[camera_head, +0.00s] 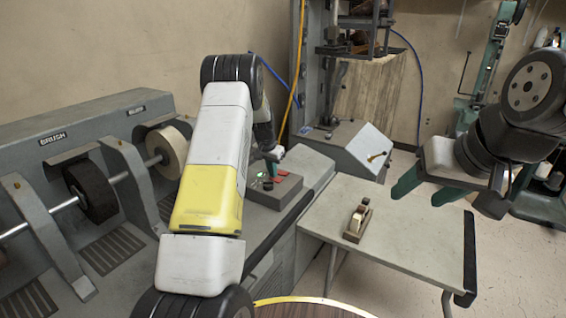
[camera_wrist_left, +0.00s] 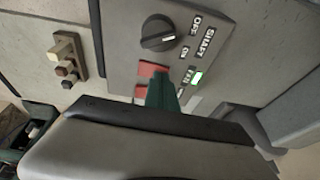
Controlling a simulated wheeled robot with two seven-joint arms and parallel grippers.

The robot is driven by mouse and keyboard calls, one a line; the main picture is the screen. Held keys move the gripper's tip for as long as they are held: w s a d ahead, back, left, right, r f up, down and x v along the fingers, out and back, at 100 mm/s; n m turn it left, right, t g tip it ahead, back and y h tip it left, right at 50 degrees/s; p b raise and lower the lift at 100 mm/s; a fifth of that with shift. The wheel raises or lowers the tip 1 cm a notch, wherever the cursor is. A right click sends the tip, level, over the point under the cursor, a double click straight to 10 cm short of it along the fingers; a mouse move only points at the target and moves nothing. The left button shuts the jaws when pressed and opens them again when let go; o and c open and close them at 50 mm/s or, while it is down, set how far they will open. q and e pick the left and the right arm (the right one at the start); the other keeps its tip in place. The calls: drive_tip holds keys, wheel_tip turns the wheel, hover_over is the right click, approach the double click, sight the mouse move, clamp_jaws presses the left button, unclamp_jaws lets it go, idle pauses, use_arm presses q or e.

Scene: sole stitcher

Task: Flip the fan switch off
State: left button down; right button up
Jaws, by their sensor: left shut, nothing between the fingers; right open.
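The control box (camera_head: 270,197) sits on the grey machine bench, with red switches (camera_head: 284,173) and a lit green indicator (camera_head: 261,175) on its top. In the left wrist view its panel (camera_wrist_left: 225,62) has a black knob (camera_wrist_left: 158,33) by the SHAFT label, a red rocker switch (camera_wrist_left: 152,69), and a green light (camera_wrist_left: 197,77) beside a small label that looks like FAN. My left gripper (camera_head: 273,155) is shut and empty, its teal fingertips (camera_wrist_left: 163,84) right at the red switches and partly hiding them. I cannot tell whether they touch. My right gripper (camera_head: 424,188) is open and empty over the side table.
The brush machine (camera_head: 60,130) with its shaft and wheels stands at left. A side table (camera_head: 400,225) holds a small tape-dispenser-like object (camera_head: 357,222). A grey slanted box (camera_head: 345,145) stands behind. A small block with knobs (camera_wrist_left: 68,60) shows in the left wrist view.

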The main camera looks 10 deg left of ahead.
use_arm(q)
drive_tip(key=shift+a+f, duration=0.1)
drive_tip(key=shift+f, duration=0.2)
idle(0.4)
drive_tip(key=shift+s+d+r, duration=0.15)
drive_tip(key=shift+s+d, duration=0.1)
drive_tip(key=shift+d, duration=0.5)
drive_tip(key=shift+r, duration=0.1)
